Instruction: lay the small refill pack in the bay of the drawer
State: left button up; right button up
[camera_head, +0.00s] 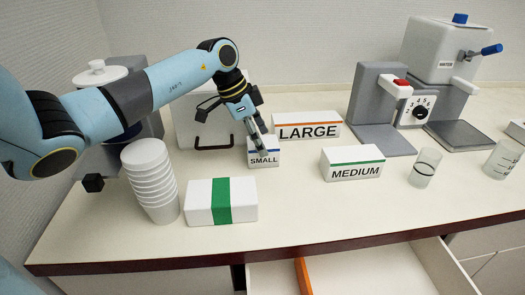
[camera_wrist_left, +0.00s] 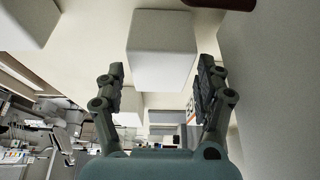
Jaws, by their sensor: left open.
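The small refill pack (camera_head: 264,159), a white box labelled SMALL with a blue stripe, stands on the counter. My left gripper (camera_head: 259,140) comes down over it from above, partly hiding its top. In the left wrist view the plain white pack (camera_wrist_left: 162,45) shows between and beyond the two open fingers, with a gap at each side. I cannot tell how deep the fingers reach around it. The drawer (camera_head: 370,272) is pulled out below the counter's front edge, with an orange divider (camera_head: 303,277) inside; its near part is cut off. My right gripper is out of view.
The LARGE pack (camera_head: 307,126) stands behind, right of the small one; the MEDIUM pack (camera_head: 352,164) stands to the right. A green-banded white box (camera_head: 221,202) and stacked cups (camera_head: 151,181) are in front and left. Grey machines (camera_head: 383,110) stand at the back right.

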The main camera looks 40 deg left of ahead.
pick_arm(q)
jog(key=shift+x, duration=1.15)
jog(key=c, duration=1.1)
jog(key=shift+c, duration=0.2)
jog(key=shift+r, duration=0.15)
